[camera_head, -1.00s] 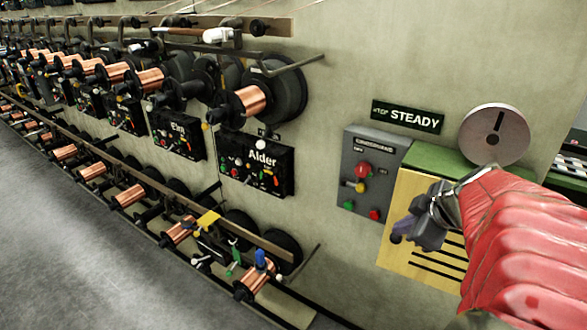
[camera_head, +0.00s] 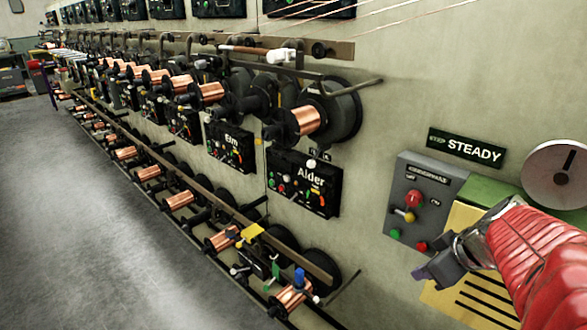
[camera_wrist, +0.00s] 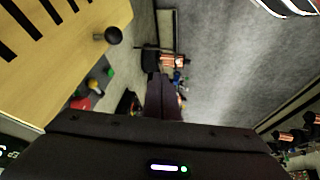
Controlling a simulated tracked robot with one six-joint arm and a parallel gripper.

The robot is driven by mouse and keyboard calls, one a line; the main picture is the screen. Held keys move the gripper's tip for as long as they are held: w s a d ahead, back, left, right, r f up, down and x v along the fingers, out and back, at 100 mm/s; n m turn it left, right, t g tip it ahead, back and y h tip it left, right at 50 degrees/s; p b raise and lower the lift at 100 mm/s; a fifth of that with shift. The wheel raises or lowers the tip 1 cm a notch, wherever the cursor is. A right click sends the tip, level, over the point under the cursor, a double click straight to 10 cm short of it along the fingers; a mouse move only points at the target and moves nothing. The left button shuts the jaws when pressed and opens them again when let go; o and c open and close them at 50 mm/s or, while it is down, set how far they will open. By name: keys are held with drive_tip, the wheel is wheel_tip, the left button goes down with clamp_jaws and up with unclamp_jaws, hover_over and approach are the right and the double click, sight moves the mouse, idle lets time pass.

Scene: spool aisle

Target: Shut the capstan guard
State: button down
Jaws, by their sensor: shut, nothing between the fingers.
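The yellow slotted panel (camera_head: 462,295), which I take to be the capstan guard, is at the lower right of the head view, below a green housing (camera_head: 492,189). My red-sleeved arm hides part of it. In the wrist view the panel (camera_wrist: 60,45) fills the upper left, with dark slots and a round black knob (camera_wrist: 113,35) near its edge. My gripper (camera_head: 425,274) is shut and empty in front of the panel's left edge. In the wrist view my gripper (camera_wrist: 162,98) points away from the panel, and the knob is apart from it.
A grey control box (camera_head: 420,202) with red, yellow and green controls is on the wall just left of the panel. A grey disc (camera_head: 556,174) is above right. Copper spools (camera_head: 304,121) and black "Alder" and "Elm" boxes line the wall leftward. Grey floor (camera_head: 75,220) is clear.

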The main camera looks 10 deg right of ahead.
drive_tip(key=s+a+r+m, duration=0.1)
drive_tip(key=s+a+m, duration=0.1)
drive_tip(key=a, duration=0.9)
drive_tip(key=s+a+r+m, duration=0.1)
drive_tip(key=s+a+m, duration=0.1)
drive_tip(key=a, duration=0.9)
drive_tip(key=shift+s+a+r, duration=0.15)
drive_tip(key=shift+s+r, duration=0.05)
drive_tip(key=shift+s, duration=0.7)
drive_tip(key=c, duration=2.5)
unclamp_jaws()
drive_tip(key=shift+c, duration=0.2)
